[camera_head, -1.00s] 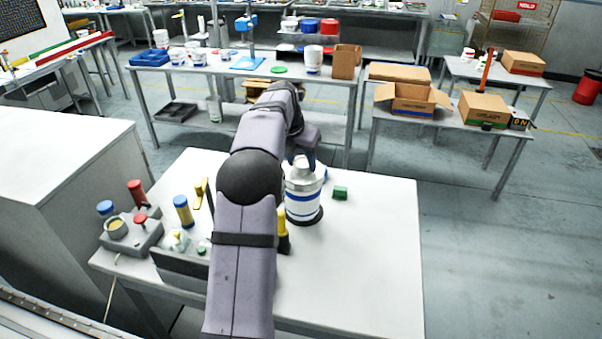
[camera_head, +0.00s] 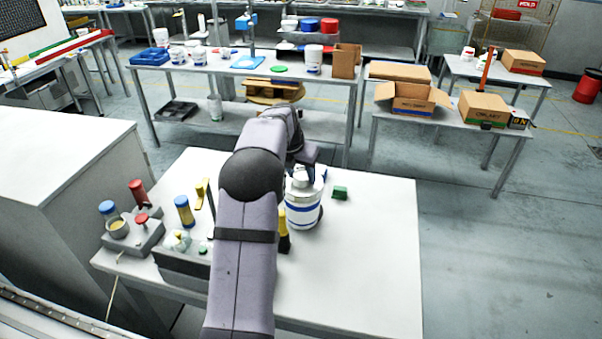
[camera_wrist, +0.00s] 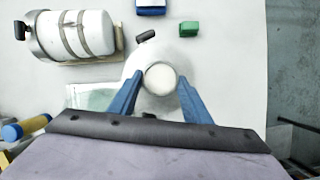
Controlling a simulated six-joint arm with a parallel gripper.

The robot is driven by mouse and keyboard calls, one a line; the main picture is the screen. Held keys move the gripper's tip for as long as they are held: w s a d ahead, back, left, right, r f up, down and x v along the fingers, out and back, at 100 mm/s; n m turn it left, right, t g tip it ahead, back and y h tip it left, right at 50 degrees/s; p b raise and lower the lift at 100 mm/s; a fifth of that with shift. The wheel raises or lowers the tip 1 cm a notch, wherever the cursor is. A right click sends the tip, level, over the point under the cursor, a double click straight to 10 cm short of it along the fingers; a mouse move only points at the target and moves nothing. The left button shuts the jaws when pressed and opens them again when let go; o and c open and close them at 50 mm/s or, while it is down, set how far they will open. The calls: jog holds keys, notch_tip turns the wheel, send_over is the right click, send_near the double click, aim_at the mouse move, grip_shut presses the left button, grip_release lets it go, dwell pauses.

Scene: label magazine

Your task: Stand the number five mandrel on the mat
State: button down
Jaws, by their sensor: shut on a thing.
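A white cylinder with blue bands and a narrower top (camera_head: 304,207), which I take for the mandrel, is upright at the middle of the white table. My gripper (camera_wrist: 160,84) has its blue fingers on both sides of a round white knob (camera_wrist: 161,76), above a wider pale body, and is shut on it. I cannot read a number on it, nor tell whether its base touches the table. I cannot make out the mat. Another banded white cylinder (camera_wrist: 78,35) lies in a grey holder at upper left in the wrist view.
A green block (camera_head: 340,193) lies right of the cylinder. A blue block (camera_wrist: 150,7) shows at the wrist view's top. A blue-and-yellow cylinder (camera_head: 184,211) and a grey fixture with a red knob (camera_head: 141,231) stand left. The table's right front is clear.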

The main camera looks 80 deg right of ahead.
jog(key=shift+d, duration=0.1)
jog(key=c, duration=0.9)
grip_release()
jog(key=shift+f, duration=0.1)
jog(key=shift+c, duration=0.2)
jog(key=shift+r, duration=0.2)
jog(key=b+v, duration=0.3)
jog(key=v, duration=0.9)
jog(key=shift+w, duration=0.1)
